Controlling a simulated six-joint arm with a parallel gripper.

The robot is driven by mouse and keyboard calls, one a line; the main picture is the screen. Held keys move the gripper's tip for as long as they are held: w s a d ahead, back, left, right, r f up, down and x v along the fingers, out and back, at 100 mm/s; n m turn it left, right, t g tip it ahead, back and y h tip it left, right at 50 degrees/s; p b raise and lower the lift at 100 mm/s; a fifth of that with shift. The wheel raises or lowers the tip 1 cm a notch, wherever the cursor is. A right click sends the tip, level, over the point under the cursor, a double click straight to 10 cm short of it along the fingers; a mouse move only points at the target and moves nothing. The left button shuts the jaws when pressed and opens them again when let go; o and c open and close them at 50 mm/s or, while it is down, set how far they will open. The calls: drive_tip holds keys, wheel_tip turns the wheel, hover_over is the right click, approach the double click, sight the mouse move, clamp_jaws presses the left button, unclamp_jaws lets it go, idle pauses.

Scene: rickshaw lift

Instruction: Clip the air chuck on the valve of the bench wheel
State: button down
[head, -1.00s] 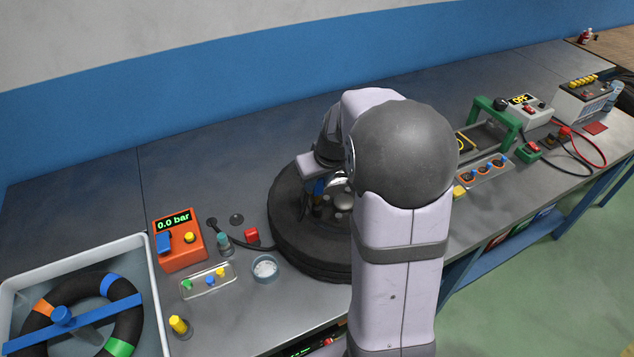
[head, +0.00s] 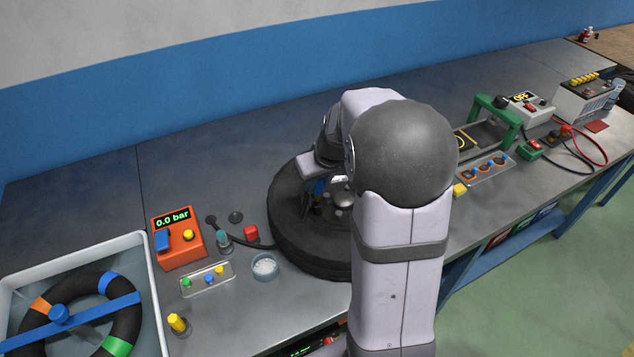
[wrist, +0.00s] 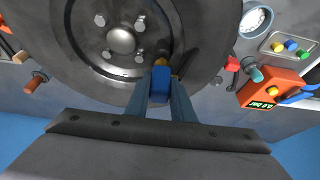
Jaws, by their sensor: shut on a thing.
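The bench wheel, a black tyre on a grey rim (wrist: 100,45), lies flat on the bench; the tyre (head: 285,225) also shows in the head view, partly behind my arm. My gripper (wrist: 160,92) is shut on the blue air chuck (wrist: 160,84), over the rim's inner edge near the tyre. A brass-coloured end shows at the chuck's tip. The valve is not clear, and I cannot tell whether the chuck touches it. In the head view my arm hides most of the gripper; a bit of blue shows beside the hub.
The orange inflator box (head: 178,238) reads 0.0 bar. A dark hose runs from near it towards the wheel. A small parts tray (head: 208,280), a round dish (head: 264,267) and a grey bin (head: 150,300) stand left of the wheel. The bench's back left is clear.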

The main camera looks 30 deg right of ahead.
drive_tip(key=shift+f+b, duration=0.5)
drive_tip(key=shift+f, duration=0.05)
idle(0.4)
drive_tip(key=c, duration=1.2)
unclamp_jaws()
drive_tip(key=shift+r, duration=0.1)
drive_tip(key=shift+r+p, duration=2.8)
drive_tip(key=shift+r, duration=0.65)
